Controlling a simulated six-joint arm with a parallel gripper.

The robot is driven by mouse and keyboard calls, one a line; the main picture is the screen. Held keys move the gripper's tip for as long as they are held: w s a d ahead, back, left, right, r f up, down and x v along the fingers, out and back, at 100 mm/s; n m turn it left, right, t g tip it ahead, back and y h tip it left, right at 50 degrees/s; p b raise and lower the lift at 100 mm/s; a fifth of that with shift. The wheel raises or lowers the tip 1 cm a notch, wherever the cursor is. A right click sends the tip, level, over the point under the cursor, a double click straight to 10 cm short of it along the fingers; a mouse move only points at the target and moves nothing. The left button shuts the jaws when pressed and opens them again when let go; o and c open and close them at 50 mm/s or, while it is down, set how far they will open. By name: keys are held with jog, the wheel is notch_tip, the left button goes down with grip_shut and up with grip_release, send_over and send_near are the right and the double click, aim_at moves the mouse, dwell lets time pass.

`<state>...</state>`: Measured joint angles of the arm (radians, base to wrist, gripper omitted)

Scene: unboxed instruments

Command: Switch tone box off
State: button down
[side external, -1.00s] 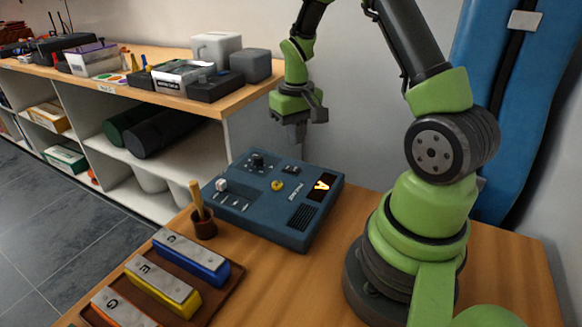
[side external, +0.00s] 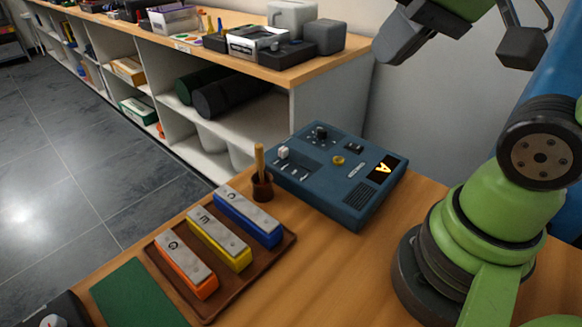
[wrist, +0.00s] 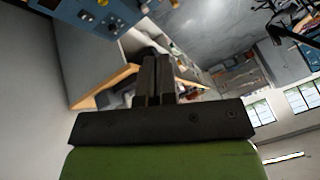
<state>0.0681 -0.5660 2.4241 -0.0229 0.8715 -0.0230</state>
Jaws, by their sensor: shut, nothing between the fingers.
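The tone box (side external: 337,172) is a blue slab on the wooden table, with a lit display (side external: 382,169) showing a yellow "A". Its top carries a white knob or switch (side external: 283,152), a dark knob (side external: 320,133), a small dark switch (side external: 354,147) and a yellow knob (side external: 338,160). Part of its panel shows at the top left of the wrist view (wrist: 88,12). My gripper (side external: 392,48) is high above and behind the box, tilted and apart from it. In the wrist view its fingers (wrist: 157,62) are together and empty.
Tone bars (side external: 218,238) in blue, yellow and orange lie on a brown tray (side external: 285,245) in front of the box. A small cup with a wooden stick (side external: 262,188) stands at the box's left corner. A shelf unit (side external: 335,98) stands behind.

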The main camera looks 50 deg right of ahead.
jog(key=s, duration=0.1)
jog(key=a, duration=0.1)
jog(key=s+t, duration=0.1)
jog(key=shift+s+a+r+y, duration=0.25)
jog(key=shift+s+a+y, duration=0.05)
jog(key=shift+s+y, duration=0.1)
jog(key=shift+w, duration=0.1)
jog(key=m+g+h, duration=0.2)
jog(key=m+g, duration=0.6)
jog(key=m, duration=0.5)
send_over(359, 147)
jog(key=w, duration=0.2)
notch_tip(359, 147, down, 11)
jog(key=shift+f+m+g, duration=0.3)
jog(key=shift+f, duration=0.2)
jog(key=shift+f, duration=0.1)
jog(key=f, duration=0.4)
jog(key=s+f, duration=0.1)
jog(key=f, duration=0.8)
jog(key=shift+s+f, duration=0.3)
jog(key=shift+f, duration=0.05)
